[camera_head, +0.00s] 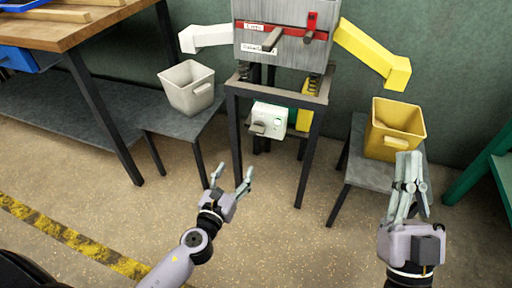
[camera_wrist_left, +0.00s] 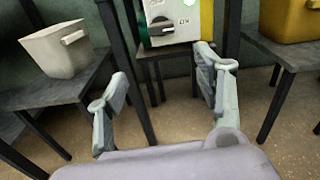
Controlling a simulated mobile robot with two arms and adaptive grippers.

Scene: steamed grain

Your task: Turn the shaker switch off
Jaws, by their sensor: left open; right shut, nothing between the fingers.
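The shaker's white switch box (camera_head: 270,121) hangs under the grey shaker body, between the legs of its dark stand, in the head view. My right gripper (camera_head: 411,158) is shut and empty, in front of the yellow bin.
The shaker (camera_head: 283,40) has a white chute left and a yellow chute right. A white bin (camera_head: 188,87) and a yellow bin (camera_head: 394,128) stand on small grey tables either side. A wooden workbench (camera_head: 70,27) is at the upper left. Stand legs flank the switch box.

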